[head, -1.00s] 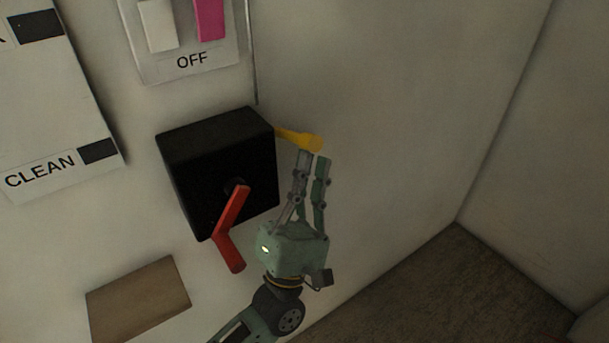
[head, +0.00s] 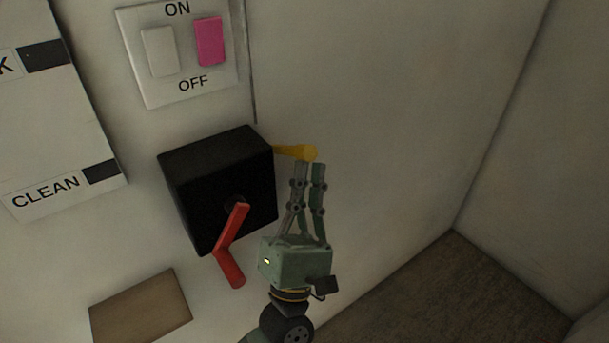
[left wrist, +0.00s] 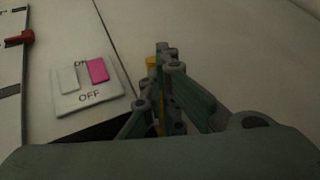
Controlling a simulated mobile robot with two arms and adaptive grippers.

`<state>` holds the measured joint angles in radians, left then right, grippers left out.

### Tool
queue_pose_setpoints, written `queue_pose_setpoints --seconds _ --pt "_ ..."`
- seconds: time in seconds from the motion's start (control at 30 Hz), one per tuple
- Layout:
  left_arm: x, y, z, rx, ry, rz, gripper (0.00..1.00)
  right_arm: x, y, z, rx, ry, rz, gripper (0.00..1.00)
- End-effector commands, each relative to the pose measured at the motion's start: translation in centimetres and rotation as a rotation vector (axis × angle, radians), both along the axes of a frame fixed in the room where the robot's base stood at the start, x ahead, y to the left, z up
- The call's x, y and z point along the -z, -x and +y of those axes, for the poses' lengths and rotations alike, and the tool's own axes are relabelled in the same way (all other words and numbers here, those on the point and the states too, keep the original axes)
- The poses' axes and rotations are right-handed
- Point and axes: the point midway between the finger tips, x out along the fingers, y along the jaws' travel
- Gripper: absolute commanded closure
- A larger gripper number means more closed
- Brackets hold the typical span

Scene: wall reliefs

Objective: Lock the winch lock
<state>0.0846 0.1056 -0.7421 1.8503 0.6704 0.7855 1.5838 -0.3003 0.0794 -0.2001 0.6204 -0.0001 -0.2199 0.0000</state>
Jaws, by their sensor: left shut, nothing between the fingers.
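A black winch box (head: 225,190) is mounted on the wall in the head view. A red crank handle (head: 232,245) sticks out from its front. A yellow lever (head: 298,152) points out from the box's right side; I take it to be the winch lock. My left gripper (head: 310,166) is shut and empty, its fingertips just below the lever's outer end. I cannot tell if they touch it. In the left wrist view the fingers (left wrist: 164,60) hide most of the yellow lever (left wrist: 153,61), and the black box (left wrist: 100,130) shows only in part. My right gripper is not in view.
A switch panel (head: 193,86) with a white and a pink switch sits above the box. A white board labelled CLEAN (head: 45,150) is at the left, and a brown plate (head: 140,308) is below. The wall right of the lever is bare.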

Motion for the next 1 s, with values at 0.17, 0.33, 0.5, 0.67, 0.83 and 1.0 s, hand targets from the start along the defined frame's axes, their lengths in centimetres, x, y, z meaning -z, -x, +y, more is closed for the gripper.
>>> queue_pose_setpoints --seconds 0.17,0.33,0.5,0.67,0.83,1.0 --pt "-2.6 -0.3 0.3 -0.001 0.089 0.115 1.0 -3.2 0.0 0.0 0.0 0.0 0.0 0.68" --pt "-4.3 -0.9 0.8 0.0 0.187 0.246 1.0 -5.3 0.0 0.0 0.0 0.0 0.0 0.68" --pt "-5.6 -1.8 1.4 -0.002 0.203 0.278 1.0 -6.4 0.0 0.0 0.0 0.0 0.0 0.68" --pt "-6.8 -2.8 2.1 -0.002 0.202 0.275 1.0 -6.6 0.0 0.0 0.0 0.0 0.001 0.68" --pt "-7.9 -4.0 2.9 -0.002 0.202 0.276 1.0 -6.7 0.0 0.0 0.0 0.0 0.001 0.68" --pt "-7.8 -4.0 2.9 0.0 0.201 0.278 1.0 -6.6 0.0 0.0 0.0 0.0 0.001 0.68"
